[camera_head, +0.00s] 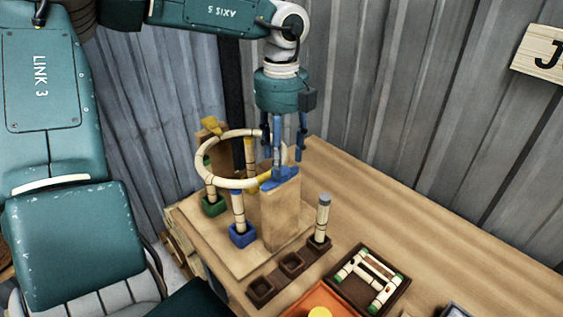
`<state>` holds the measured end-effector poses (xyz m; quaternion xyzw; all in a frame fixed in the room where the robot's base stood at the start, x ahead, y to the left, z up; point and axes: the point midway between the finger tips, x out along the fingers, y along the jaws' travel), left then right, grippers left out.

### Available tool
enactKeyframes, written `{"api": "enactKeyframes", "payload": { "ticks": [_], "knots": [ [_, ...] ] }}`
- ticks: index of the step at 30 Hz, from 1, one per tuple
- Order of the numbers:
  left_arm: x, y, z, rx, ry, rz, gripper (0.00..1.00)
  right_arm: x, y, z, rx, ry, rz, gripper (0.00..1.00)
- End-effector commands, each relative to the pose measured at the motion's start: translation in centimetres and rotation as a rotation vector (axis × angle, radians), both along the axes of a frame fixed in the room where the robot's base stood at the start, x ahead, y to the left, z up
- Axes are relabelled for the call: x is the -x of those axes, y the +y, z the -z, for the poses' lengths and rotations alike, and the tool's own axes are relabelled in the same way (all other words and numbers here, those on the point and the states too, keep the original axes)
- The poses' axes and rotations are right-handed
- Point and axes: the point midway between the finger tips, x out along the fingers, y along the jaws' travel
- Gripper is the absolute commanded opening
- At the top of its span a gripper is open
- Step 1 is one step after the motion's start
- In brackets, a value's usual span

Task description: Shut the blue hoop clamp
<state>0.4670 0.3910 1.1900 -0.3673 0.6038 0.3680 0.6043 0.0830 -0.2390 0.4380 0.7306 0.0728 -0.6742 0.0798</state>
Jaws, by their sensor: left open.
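The blue hoop clamp (281,178) sits on top of a wooden post (280,213), at the right side of the pale rattan hoop (240,185). I cannot tell whether its lever is up or down. My left gripper (284,154) points down from above, open, with its blue fingers directly over the clamp. Its fingertips are close to the clamp, and I cannot tell whether they touch it. The fingers hide part of the hoop's right side. My right gripper is not in view.
Yellow clamps (213,126) sit along the hoop. Rattan uprights stand in a green socket (213,205) and a blue socket (242,235). A dark socket strip (275,275), a tray of rattan pieces (398,296) and an orange tray (345,308) lie in front.

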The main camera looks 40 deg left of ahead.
Motion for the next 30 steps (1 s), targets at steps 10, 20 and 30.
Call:
{"api": "enactKeyframes", "payload": {
  "ticks": [10, 20, 30],
  "knots": [
    [0.0, 0.0, 3.5, 0.002, 0.0, 0.0, 0.5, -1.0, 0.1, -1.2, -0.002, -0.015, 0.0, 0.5],
    [0.0, 0.0, 3.6, 0.001, 0.0, 0.0, 0.36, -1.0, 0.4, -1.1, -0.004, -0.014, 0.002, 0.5],
    [0.1, -0.1, 3.6, 0.004, 0.001, 0.002, 0.06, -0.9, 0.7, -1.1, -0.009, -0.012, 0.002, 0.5]
  ]
}}
